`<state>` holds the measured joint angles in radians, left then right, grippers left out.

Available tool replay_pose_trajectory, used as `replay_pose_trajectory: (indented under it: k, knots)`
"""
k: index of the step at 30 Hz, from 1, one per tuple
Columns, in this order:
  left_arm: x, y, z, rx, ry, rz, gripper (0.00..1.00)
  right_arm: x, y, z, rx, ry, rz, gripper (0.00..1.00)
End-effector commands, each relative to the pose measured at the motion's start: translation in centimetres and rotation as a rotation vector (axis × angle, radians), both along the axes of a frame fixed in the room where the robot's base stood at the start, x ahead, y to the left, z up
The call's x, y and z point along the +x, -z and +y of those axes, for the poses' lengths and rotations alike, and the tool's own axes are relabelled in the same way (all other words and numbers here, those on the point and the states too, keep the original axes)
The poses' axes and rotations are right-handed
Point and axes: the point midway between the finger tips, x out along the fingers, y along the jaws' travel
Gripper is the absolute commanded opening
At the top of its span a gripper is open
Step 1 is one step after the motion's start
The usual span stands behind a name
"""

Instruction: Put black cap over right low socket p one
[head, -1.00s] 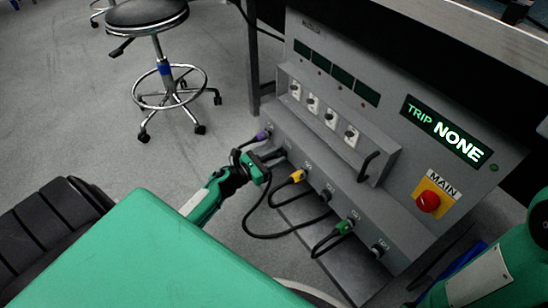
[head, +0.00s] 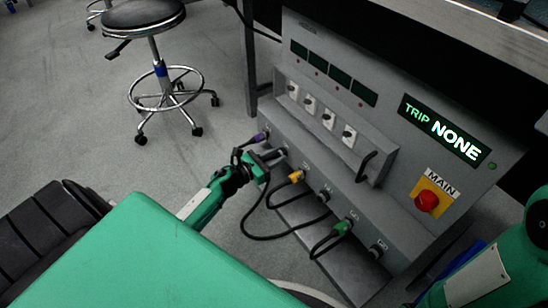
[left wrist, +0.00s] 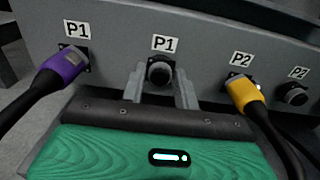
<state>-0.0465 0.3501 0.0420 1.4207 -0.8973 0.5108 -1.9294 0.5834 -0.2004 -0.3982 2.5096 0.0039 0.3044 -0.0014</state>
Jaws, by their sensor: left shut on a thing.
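The black cap (left wrist: 160,70) shows as a dark round piece between the two grey fingers in the left wrist view. My left gripper (head: 275,156) is shut on it, at the low front of the grey panel. The cap is in front of the right low P1 socket, straight below the right P1 label (left wrist: 165,43). It covers the socket from this view, so I cannot tell whether it is fully seated. A purple plug (left wrist: 62,68) is in the left P1 socket, also seen in the head view (head: 260,138). My right gripper is out of view.
A yellow plug (left wrist: 243,90) with a black cable sits in the left P2 socket, close to the right finger. A dark round fitting (left wrist: 295,94) is at right P2. A green plug (head: 342,228) is further along. The trip display (head: 442,130) reads NONE.

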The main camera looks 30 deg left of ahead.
Motion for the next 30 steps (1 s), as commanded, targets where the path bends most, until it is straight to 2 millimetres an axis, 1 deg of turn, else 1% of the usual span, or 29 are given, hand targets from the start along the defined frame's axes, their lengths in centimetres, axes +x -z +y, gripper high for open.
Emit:
replay_pose_trajectory:
  k: [4, 5, 6, 8, 9, 22, 24, 26, 30]
  knots:
    - [0.0, 0.0, 0.0, 0.0, 0.0, 0.0, 0.07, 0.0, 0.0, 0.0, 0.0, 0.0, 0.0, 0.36]
    - [0.0, 0.0, 0.0, -0.001, 0.0, 0.0, 0.33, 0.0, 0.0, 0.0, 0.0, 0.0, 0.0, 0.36]
    - [0.0, 0.0, 0.0, -0.001, 0.0, 0.0, 0.41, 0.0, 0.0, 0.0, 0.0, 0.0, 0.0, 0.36]
    - [0.0, 0.0, 0.0, -0.001, 0.0, 0.0, 0.53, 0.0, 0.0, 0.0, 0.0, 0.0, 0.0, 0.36]
    - [0.0, 0.0, 0.0, -0.001, 0.0, 0.0, 0.56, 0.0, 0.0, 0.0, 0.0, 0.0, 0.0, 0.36]
    - [-0.1, 0.0, 0.0, -0.001, 0.0, 0.0, 0.56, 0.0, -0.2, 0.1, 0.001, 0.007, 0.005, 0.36]
    - [-1.4, -0.2, 0.6, -0.003, -0.002, 0.004, 0.56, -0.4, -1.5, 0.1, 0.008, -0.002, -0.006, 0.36]
    - [-2.6, -0.3, 1.0, -0.002, -0.001, 0.004, 0.56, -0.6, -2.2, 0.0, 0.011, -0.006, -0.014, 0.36]
    - [-5.8, -0.4, 2.3, -0.003, -0.002, 0.004, 0.56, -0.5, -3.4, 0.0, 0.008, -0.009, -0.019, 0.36]
